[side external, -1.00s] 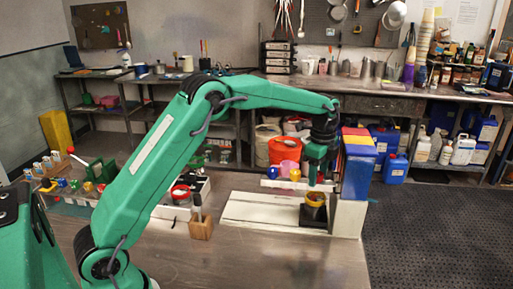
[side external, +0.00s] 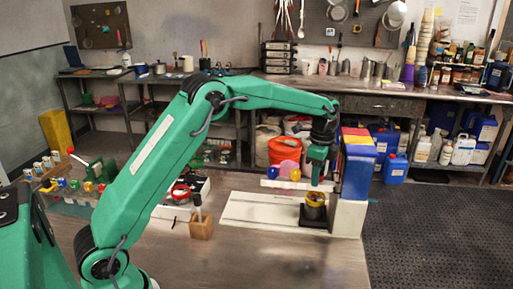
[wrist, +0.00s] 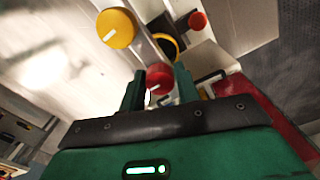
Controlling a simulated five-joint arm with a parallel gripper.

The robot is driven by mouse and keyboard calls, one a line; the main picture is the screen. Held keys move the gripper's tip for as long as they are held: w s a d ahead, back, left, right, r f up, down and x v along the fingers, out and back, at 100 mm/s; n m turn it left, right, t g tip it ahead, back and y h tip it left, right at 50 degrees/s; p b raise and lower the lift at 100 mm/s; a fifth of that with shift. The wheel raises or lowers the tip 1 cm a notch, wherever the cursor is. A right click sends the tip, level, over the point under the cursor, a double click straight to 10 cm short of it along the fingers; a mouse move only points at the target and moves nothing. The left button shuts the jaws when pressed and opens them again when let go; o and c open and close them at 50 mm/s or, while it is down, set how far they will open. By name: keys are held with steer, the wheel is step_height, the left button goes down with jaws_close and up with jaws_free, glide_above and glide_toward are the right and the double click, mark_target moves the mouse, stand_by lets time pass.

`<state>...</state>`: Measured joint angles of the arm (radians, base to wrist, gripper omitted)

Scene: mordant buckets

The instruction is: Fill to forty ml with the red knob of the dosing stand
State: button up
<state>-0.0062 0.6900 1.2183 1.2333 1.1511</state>
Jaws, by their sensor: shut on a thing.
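The dosing stand has a white post (side external: 347,218) at the right of the side view, with a blue, red and yellow block on top. A yellow-rimmed cup (side external: 315,198) stands on a dark pad at its foot; its fill level cannot be read. My gripper (side external: 317,183) points down just above the cup in the side view. In the wrist view, my gripper (wrist: 160,75) is shut on a red knob (wrist: 157,82), which shows between the two fingers. A yellow knob (wrist: 117,28) with a white mark sits farther up left, and the cup's yellow rim (wrist: 168,42) shows beyond the fingers.
A second red round part (wrist: 198,20) shows in the wrist view. A wooden block (side external: 201,227) holding a tool and a red-rimmed jar (side external: 180,191) stand left of the white board (side external: 258,208). The front of the metal table is clear.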

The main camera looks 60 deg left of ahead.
steer(key=n, duration=0.4)
steer(key=shift+n, duration=0.3)
steer(key=shift+c, duration=0.4)
steer(key=shift+o, duration=0.2)
steer(key=shift+n, duration=1.8)
stand_by(4.9)
